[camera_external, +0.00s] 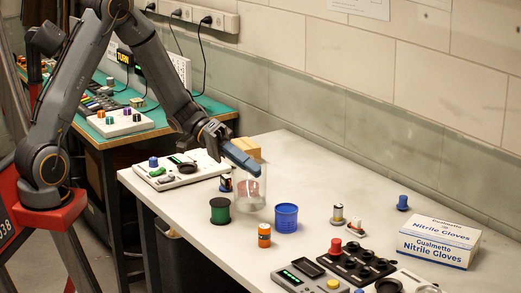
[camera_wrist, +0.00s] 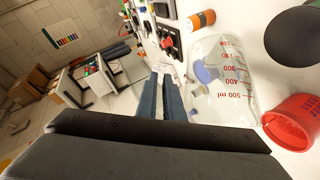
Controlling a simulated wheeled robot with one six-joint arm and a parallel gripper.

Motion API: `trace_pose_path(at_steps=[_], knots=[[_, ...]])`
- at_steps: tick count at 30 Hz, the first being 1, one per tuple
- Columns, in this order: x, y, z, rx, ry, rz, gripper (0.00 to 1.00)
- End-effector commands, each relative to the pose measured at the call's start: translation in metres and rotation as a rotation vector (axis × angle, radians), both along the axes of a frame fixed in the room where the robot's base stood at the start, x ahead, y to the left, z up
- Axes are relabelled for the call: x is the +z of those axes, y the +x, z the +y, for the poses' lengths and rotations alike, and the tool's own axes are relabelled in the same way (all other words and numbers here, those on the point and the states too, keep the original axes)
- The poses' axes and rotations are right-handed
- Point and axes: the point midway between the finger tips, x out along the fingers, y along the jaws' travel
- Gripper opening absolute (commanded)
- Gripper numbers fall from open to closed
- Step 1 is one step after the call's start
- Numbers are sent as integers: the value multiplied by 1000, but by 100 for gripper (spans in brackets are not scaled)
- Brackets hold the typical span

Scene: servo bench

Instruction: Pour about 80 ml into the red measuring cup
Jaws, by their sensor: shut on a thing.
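A clear glass beaker (camera_external: 251,188) is nearly upright over the bench, and its red scale up to 500 ml shows in the wrist view (camera_wrist: 222,85). My gripper (camera_external: 255,169) is shut on the beaker at its upper edge; its fingers also show in the wrist view (camera_wrist: 161,75). I cannot tell whether the beaker touches the bench or how much liquid it holds. A red measuring cup (camera_wrist: 291,123) is beside the beaker in the wrist view. In the external view only something reddish shows through the glass. A blue cup (camera_external: 286,218) stands just right of the beaker.
A green spool (camera_external: 219,211) and an orange cylinder (camera_external: 264,235) stand close in front. Button panels (camera_external: 308,277) lie at the front right, with a glove box (camera_external: 438,243) farther right. The bench between the blue cup and the wall is mostly clear.

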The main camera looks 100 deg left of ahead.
Motion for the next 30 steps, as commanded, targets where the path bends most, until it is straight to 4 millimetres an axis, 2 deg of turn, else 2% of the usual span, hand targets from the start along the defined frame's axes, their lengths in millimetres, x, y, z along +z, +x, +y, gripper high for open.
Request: trace_pose_path(at_steps=[1, 8, 19, 30], knots=[[-5, 2, -2, 0, 22, 2, 0], [-6, 2, -5, 1, 51, 12, 0], [-11, 5, -16, 4, 194, 49, 0], [-12, 5, -19, 6, 223, 60, 0]])
